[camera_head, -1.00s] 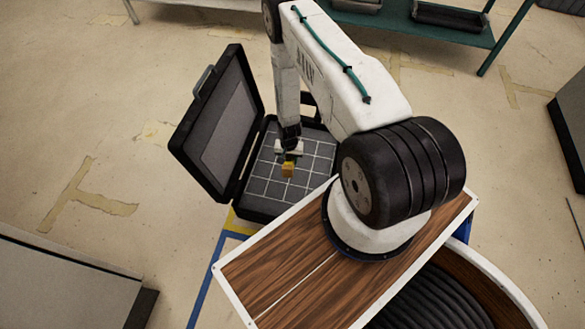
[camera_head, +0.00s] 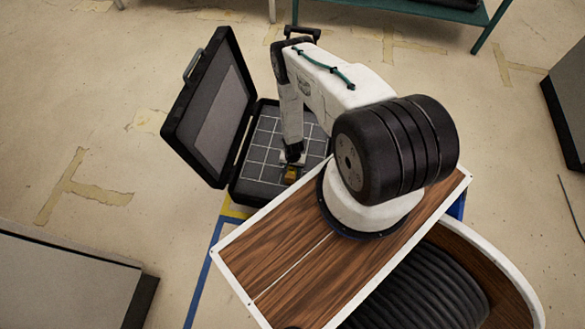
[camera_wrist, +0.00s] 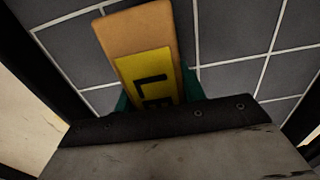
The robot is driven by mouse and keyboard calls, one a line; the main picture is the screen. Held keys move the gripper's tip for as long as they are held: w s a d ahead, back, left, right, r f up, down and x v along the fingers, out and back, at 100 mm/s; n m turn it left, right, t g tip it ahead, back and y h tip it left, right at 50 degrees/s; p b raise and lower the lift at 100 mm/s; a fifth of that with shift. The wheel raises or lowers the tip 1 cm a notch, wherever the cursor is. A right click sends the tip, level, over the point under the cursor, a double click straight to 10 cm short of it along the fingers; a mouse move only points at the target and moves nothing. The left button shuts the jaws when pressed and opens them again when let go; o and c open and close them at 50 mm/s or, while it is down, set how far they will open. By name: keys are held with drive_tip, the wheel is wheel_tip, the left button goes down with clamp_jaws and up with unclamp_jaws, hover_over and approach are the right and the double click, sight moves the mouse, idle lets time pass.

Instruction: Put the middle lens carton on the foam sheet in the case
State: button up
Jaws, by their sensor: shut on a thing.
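The lens carton (camera_head: 291,174) is a small orange-brown box. In the wrist view the carton (camera_wrist: 137,34) shows a yellow label with black letters, of which "LE" can be read. My gripper (camera_head: 292,166) is shut on it, inside the open black case (camera_head: 240,190). Green finger parts show on both sides of the carton in the wrist view. The dark grey foam sheet (camera_head: 264,140) with a white grid lies in the case, below the carton. I cannot tell whether the carton touches the foam.
The case lid (camera_head: 208,110) stands open on the left. My wood-topped base is close to the case's near right side. A grey box (camera_head: 70,280) is at the lower left, and a green-framed bench (camera_head: 440,12) is at the back. The grid squares around the carton look empty.

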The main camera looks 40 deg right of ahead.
drive_tip(key=shift+f, duration=0.25)
drive_tip(key=shift+f, duration=0.15)
drive_tip(key=o, duration=1.1)
drive_tip(key=shift+o, duration=0.2)
